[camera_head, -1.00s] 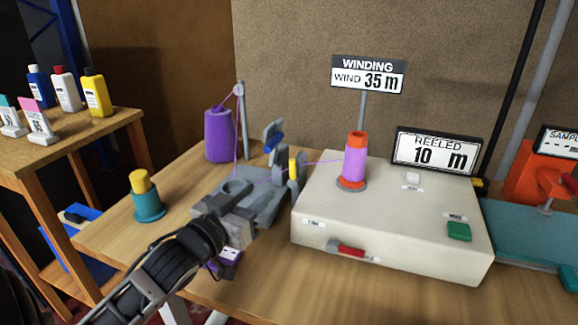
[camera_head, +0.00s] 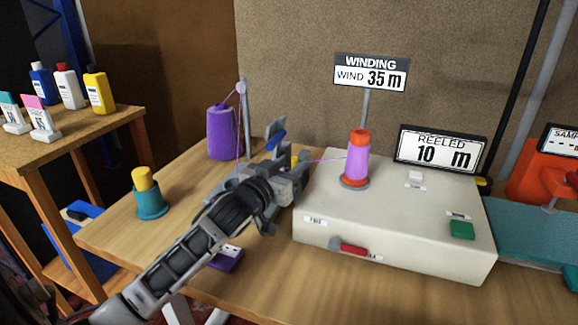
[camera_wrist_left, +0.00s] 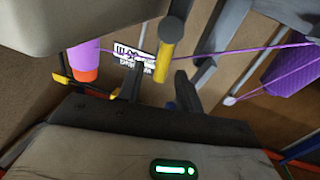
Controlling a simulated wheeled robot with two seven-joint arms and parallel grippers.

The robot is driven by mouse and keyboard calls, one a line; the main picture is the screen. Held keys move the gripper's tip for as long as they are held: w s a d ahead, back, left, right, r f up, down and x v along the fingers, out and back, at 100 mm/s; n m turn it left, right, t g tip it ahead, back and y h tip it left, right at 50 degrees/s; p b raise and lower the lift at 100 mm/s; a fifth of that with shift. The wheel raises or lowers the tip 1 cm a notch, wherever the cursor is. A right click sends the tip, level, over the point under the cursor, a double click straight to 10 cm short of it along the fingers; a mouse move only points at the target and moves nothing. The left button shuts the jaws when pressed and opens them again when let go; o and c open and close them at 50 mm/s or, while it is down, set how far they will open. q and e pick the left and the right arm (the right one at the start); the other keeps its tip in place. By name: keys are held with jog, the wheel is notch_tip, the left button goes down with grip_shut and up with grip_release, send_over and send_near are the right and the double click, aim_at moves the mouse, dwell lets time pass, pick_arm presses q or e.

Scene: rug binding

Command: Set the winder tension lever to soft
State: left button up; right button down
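The grey tension unit (camera_head: 218,192) stands on the bench left of the cream winder box (camera_head: 400,220). In the left wrist view, a yellow-ended lever (camera_wrist_left: 169,42) shows just beyond my left fingertips (camera_wrist_left: 158,80). My right gripper is out of view.
Purple thread runs from a purple cone (camera_head: 221,133) past the gripper to the spool (camera_head: 357,158) on the box. A teal pot with a yellow top (camera_head: 147,192) and a purple block (camera_head: 227,260) are on the bench. The front right bench is clear.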

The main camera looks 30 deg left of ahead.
pick_arm(q)
grip_shut()
jog(key=shift+a, duration=0.1)
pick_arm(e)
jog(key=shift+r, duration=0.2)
pick_arm(q)
jog(key=n+p, duration=0.1)
jog(key=n, duration=0.1)
jog(key=a+n+p, duration=0.1)
jog(key=n, duration=0.1)
jog(key=a+f+n+t+p, duration=0.1)
jog(key=n, duration=0.1)
jog(key=shift+s+a+y, duration=0.1)
jog(key=shift+s+y, duration=0.2)
jog(key=shift+y, duration=0.1)
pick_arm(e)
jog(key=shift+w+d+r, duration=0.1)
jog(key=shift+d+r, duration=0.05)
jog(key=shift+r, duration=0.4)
pick_arm(q)
jog(key=shift+a+f+n, duration=0.1)
jog(key=shift+n, duration=0.3)
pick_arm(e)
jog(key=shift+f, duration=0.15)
